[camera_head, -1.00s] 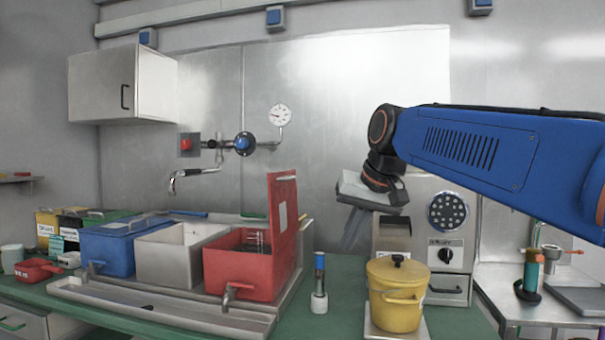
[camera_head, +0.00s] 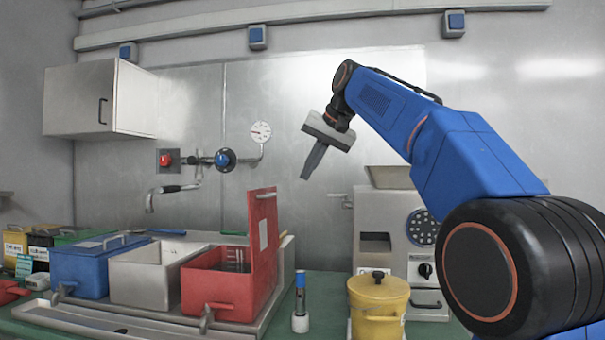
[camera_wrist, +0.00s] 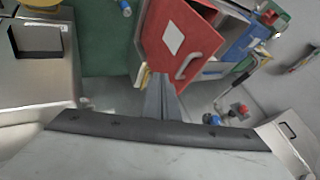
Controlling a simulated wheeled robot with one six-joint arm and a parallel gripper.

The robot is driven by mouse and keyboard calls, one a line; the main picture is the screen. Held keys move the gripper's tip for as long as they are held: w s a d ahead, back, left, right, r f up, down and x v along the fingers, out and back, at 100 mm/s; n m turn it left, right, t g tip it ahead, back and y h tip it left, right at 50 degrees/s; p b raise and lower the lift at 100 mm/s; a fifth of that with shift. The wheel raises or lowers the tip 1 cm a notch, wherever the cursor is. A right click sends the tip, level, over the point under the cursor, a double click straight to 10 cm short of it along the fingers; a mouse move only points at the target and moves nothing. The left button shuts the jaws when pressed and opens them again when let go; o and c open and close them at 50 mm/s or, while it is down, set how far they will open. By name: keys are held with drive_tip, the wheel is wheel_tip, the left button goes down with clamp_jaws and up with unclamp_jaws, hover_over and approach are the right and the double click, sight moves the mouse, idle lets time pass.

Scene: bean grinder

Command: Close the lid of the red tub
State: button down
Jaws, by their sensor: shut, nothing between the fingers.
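The red tub (camera_head: 212,292) stands at the right end of a row of tubs on the counter. Its lid (camera_head: 263,240) is open and upright, hinged on the tub's right side, with a pale label on it. A wire rack shows inside the tub. My gripper (camera_head: 308,172) is shut and empty, pointing down, above and to the right of the raised lid and apart from it. In the wrist view the shut fingers (camera_wrist: 160,95) point toward the red lid (camera_wrist: 182,38), which shows its label and a pale handle.
A blue-topped bottle (camera_head: 300,303), a yellow pot (camera_head: 378,300) and a grinder machine (camera_head: 390,240) stand to the right. A wall tap (camera_head: 170,190) hangs behind the tubs.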

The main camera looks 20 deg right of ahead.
drive_tip(key=w+a+f, duration=0.5)
drive_tip(key=w, duration=0.1)
drive_tip(key=shift+w+f, duration=0.3)
drive_tip(key=shift+a, duration=0.15)
